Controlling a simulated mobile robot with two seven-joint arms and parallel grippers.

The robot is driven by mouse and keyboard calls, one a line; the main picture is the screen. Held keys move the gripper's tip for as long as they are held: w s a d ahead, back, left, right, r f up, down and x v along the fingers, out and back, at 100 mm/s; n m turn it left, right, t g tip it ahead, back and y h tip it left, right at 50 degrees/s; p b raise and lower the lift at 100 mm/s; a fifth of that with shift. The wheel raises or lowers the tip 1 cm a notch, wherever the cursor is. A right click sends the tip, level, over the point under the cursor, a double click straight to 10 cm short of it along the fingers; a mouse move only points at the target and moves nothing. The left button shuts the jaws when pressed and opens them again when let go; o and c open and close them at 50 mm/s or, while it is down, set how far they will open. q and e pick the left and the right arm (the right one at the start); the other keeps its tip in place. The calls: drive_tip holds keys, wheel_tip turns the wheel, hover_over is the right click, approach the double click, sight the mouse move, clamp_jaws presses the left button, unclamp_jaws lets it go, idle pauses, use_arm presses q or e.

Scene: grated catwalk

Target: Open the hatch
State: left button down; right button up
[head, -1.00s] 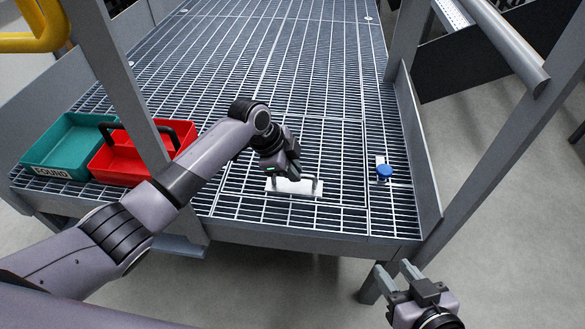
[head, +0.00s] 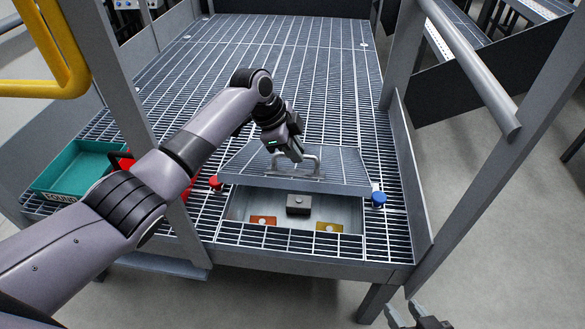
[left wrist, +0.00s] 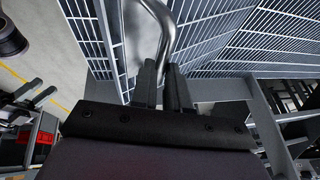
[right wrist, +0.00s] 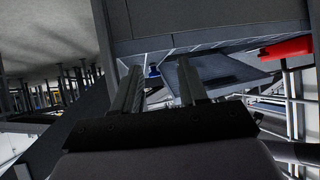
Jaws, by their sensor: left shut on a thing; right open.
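The hatch (head: 335,168) is a grated panel in the catwalk floor, tilted up with its near edge raised. My left gripper (head: 297,157) is shut on the hatch handle (head: 311,159), a grey metal bar. The handle also shows between the fingers in the left wrist view (left wrist: 166,30). Below the raised edge is a shallow grey recess (head: 345,212). In it are a dark box (head: 298,204), an orange plate (head: 263,220) and a yellow plate (head: 329,227). My right gripper (head: 409,309) is open and empty, low in front of the catwalk, partly cut off by the frame.
A blue knob (head: 378,199) stands right of the opening and a red knob (head: 215,182) left of it. A teal tray (head: 75,167) and a mostly hidden red tray lie at left. Posts (head: 105,70) and a side plate (head: 410,170) flank the catwalk. The far grating is clear.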

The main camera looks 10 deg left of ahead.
use_arm(q)
drive_tip(key=shift+w+a+r+b, duration=0.1)
drive_tip(key=shift+w+r+b, duration=0.4)
drive_tip(key=shift+w+r, duration=0.4)
drive_tip(key=shift+w+a+r+b, duration=0.1)
drive_tip(key=shift+w+r+b, duration=0.45)
drive_tip(key=shift+w, duration=0.55)
use_arm(e)
drive_tip(key=shift+w+a+r+y, duration=0.15)
drive_tip(key=shift+w+a+y, duration=0.25)
drive_tip(key=shift+a, duration=0.3)
drive_tip(key=shift+w+a+r+t, duration=0.1)
drive_tip(key=shift+a+r+t, duration=0.1)
drive_tip(key=shift+t, duration=0.1)
drive_tip(key=shift+d, duration=0.1)
use_arm(q)
drive_tip(key=c, duration=1.5)
unclamp_jaws()
drive_tip(key=o, duration=0.4)
drive_tip(key=shift+w+f, duration=0.2)
drive_tip(key=shift+d+r, duration=0.15)
drive_tip(key=shift+r, duration=0.15)
use_arm(e)
drive_tip(key=shift+w+d+f, duration=0.1)
drive_tip(key=shift+w+f, duration=0.05)
drive_tip(key=shift+f, duration=0.05)
use_arm(q)
drive_tip(key=shift+r, duration=0.1)
